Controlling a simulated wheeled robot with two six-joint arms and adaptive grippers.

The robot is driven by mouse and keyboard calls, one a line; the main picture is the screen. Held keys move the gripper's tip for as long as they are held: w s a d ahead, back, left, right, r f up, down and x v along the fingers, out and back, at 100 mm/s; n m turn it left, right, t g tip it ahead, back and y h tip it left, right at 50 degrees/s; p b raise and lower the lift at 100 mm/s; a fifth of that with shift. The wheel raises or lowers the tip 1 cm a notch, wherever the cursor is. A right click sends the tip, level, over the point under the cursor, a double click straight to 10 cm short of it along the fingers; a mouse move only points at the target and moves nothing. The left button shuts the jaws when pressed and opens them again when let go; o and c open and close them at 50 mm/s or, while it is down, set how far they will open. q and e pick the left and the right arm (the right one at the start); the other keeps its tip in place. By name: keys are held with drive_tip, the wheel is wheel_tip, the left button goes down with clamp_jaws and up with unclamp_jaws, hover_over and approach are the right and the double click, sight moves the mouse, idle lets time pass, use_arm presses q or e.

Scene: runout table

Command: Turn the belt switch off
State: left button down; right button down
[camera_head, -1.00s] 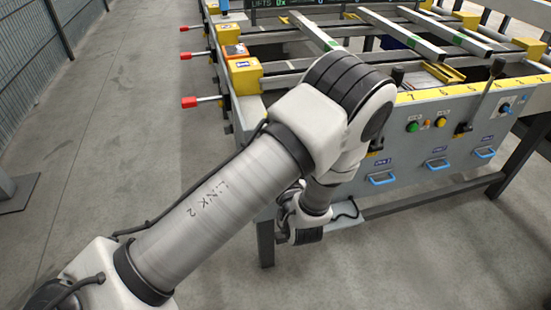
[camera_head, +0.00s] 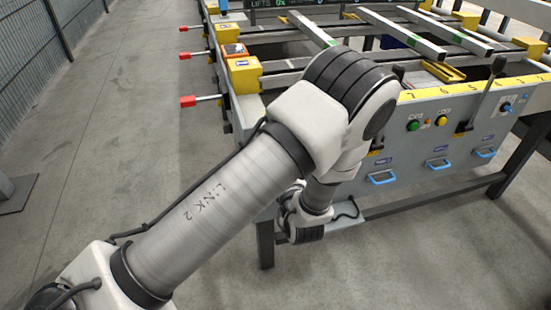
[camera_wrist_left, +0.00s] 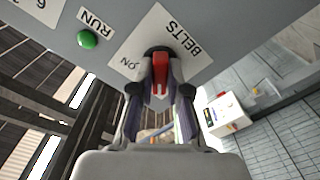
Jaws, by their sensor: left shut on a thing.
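The belt switch (camera_wrist_left: 160,62) is a red lever on a dark round base, on a white plate lettered BELTS, with ON printed at its lower left. It shows in the left wrist view. My left gripper (camera_wrist_left: 160,85) has its two fingers on either side of the red lever and is shut on it. In the head view my left arm covers the switch and the gripper, so neither shows there. My right gripper is in neither view.
A green RUN button (camera_wrist_left: 87,39) sits on the same panel, close to the switch. The runout table front (camera_head: 400,140) carries more buttons, black levers and blue handles (camera_head: 382,178). Red-tipped levers (camera_head: 188,101) stick out on its left.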

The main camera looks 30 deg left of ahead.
use_arm(q)
drive_tip(key=shift+n, duration=0.5)
drive_tip(key=c, duration=1.1)
unclamp_jaws()
drive_tip(key=shift+c, duration=0.2)
